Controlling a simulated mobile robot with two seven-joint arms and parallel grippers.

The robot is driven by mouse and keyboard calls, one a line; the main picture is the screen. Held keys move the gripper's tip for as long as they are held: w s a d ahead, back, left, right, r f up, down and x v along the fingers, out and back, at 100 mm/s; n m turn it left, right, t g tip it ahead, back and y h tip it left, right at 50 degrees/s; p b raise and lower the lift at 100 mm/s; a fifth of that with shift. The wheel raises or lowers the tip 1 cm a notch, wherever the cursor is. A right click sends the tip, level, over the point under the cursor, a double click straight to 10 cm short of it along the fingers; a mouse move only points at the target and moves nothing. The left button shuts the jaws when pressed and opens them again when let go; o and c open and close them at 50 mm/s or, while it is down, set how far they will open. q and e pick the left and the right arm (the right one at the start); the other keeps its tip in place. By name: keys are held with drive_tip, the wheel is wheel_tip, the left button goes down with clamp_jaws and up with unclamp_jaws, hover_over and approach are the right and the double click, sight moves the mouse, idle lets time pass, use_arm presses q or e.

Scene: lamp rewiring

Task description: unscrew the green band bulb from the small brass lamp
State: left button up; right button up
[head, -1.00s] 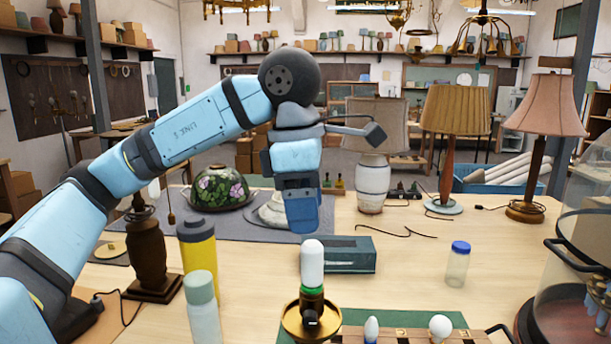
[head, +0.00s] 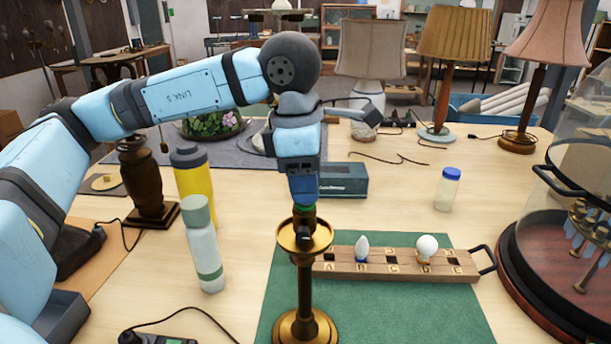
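The small brass lamp (head: 305,262) stands upright on a green mat (head: 420,312), with a round base and a shallow dish at its top. The green band (head: 305,209) of the bulb shows just above the lamp's socket. The white glass of the bulb is hidden behind my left gripper (head: 304,194). This gripper points straight down over the bulb, its fingers level with the glass. I see it from the side, so whether the fingers press on the glass or stand apart cannot be told. My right gripper is not in view.
A wooden rack (head: 350,268) with lettered slots holds two white bulbs, right of the lamp. A pale bottle (head: 206,250) and a yellow bottle (head: 193,176) stand left. A glass dome (head: 575,190) stands at the right. A teal box (head: 345,182) lies behind.

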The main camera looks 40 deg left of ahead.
use_arm(q)
drive_tip(key=c, duration=0.5)
drive_tip(key=shift+o, duration=0.3)
drive_tip(key=shift+f+n+b, duration=0.15)
drive_tip(key=shift+n+b, duration=0.3)
drive_tip(key=shift+n, duration=0.25)
drive_tip(key=shift+c, duration=0.3)
drive_tip(key=n+b, duration=0.1)
drive_tip(key=n, duration=0.1)
drive_tip(key=shift+n, duration=0.4)
drive_tip(key=n, duration=0.2)
drive_tip(key=shift+n+y+b, duration=0.3)
drive_tip(key=shift+b, duration=0.1)
drive_tip(key=shift+r+n+t, duration=0.2)
drive_tip(key=shift+n+t, duration=0.1)
drive_tip(key=shift+n, duration=0.4)
